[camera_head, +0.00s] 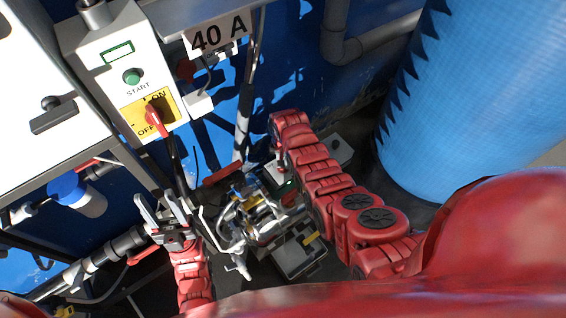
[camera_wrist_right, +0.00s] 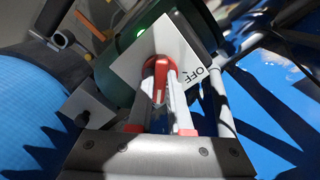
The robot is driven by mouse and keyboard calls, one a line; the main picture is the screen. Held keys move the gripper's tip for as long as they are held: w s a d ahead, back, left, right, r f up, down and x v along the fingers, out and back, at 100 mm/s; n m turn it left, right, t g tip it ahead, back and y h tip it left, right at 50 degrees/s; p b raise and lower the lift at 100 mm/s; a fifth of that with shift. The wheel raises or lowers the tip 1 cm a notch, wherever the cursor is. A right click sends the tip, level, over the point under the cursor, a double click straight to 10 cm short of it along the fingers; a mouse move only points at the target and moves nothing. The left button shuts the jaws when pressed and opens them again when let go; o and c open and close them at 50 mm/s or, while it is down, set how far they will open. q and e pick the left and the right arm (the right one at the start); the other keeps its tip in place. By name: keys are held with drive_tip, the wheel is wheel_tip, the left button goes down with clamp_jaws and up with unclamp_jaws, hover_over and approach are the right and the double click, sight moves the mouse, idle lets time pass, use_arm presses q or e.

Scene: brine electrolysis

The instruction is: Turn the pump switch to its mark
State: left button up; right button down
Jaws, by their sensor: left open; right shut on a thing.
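In the right wrist view, the pump switch (camera_wrist_right: 161,68) is a red lever on a pale square plate (camera_wrist_right: 135,68) marked OFF. The fingers of my right gripper (camera_wrist_right: 158,92) are closed around the lever. A green light glows on the dark housing behind the plate. In the head view my right gripper (camera_head: 281,165) is small, at the end of the arm beyond the middle clutter, and the switch is not clear there. My left gripper (camera_head: 167,224) is open and empty below the control box. The mark the lever points to cannot be read.
A grey control box (camera_head: 97,57) with a green START button and a red ON/OFF switch (camera_head: 157,119) stands upper left. A 40 A sign (camera_head: 218,35) hangs beside it. A large blue tank (camera_head: 490,95) fills the right. Hoses and pipes crowd the middle.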

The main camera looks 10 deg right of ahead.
drive_tip(key=c, duration=0.8)
unclamp_jaws()
drive_tip(key=shift+c, duration=0.2)
drive_tip(key=shift+r, duration=0.1)
wheel_tip(320, 180, up, 8)
drive_tip(key=shift+w+f+b, duration=0.15)
drive_tip(key=shift+b, duration=1)
wheel_tip(320, 180, up, 10)
drive_tip(key=p, duration=0.7)
drive_tip(key=shift+f, duration=0.25)
drive_tip(key=shift+f, duration=0.1)
